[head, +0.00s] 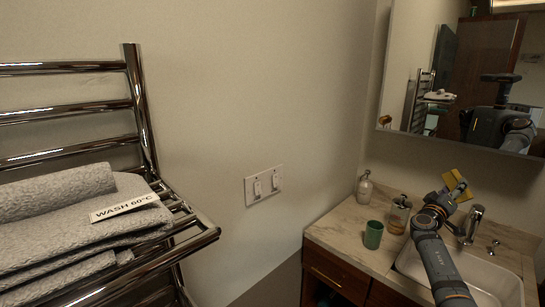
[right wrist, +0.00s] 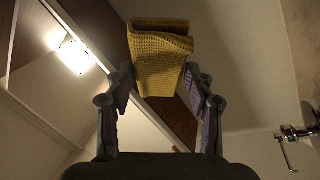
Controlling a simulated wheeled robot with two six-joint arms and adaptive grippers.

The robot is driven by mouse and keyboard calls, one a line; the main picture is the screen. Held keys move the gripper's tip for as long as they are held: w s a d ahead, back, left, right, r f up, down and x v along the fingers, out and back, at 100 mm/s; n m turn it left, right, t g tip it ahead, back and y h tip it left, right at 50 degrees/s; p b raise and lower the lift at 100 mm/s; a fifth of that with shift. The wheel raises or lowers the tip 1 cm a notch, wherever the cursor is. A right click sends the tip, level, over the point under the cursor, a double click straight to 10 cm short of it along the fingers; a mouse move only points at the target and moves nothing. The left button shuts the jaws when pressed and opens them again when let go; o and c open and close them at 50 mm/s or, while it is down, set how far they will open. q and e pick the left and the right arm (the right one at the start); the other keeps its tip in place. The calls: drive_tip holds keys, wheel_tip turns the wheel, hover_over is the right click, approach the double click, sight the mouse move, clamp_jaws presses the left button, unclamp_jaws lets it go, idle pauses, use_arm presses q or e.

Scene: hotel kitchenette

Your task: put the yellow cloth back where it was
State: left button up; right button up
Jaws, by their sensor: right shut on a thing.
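The yellow cloth (head: 456,184) is up in the air over the sink counter, held by my right gripper (head: 445,198). In the right wrist view the waffle-weave cloth (right wrist: 160,48) is folded and pinched between the two fingers of the gripper (right wrist: 160,80). My right arm reaches in from the lower right, over the sink (head: 490,278). My left gripper is not in view. The cloth's former place cannot be told from these frames.
A green cup (head: 373,235), an amber jar (head: 398,215) and a soap bottle (head: 364,188) stand on the marble counter (head: 335,228). The faucet (head: 473,222) is close to my right arm. A mirror (head: 440,85) hangs behind. A towel rack (head: 150,130) holds grey towels (head: 60,215) and a label (head: 124,207).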

drive_tip(key=w+a+r+n+t+y, duration=0.3)
drive_tip(key=w+a+r+t+y, duration=0.15)
drive_tip(key=a+r, duration=0.25)
drive_tip(key=w+a+r+n+t+y, duration=0.3)
drive_tip(key=a+r+n+t+y, duration=0.15)
drive_tip(key=a+r, duration=0.25)
drive_tip(key=s+a+r+y, duration=0.3)
drive_tip(key=s+a+r, duration=0.2)
drive_tip(key=r, duration=0.1)
drive_tip(key=s+a+f+n+y, duration=0.1)
drive_tip(key=s+a+f+y, duration=0.1)
drive_tip(key=a+f, duration=0.6)
drive_tip(key=s+a+f+n+t+y, duration=0.15)
drive_tip(key=a+f, duration=0.25)
drive_tip(key=f, duration=0.7)
drive_tip(key=s+a+f+n+g+y, duration=0.1)
drive_tip(key=s+a+f+n+y, duration=0.15)
drive_tip(key=a+f, duration=0.55)
drive_tip(key=s+a+f, duration=0.3)
drive_tip(key=s+f, duration=0.5)
drive_tip(key=s, duration=0.1)
drive_tip(key=s+a+f+p, duration=0.1)
drive_tip(key=s+a+f, duration=0.1)
drive_tip(key=s+f, duration=0.6)
drive_tip(key=shift+s+a+f+m, duration=0.35)
drive_tip(key=shift+s+a+m, duration=0.1)
drive_tip(key=shift+s, duration=0.2)
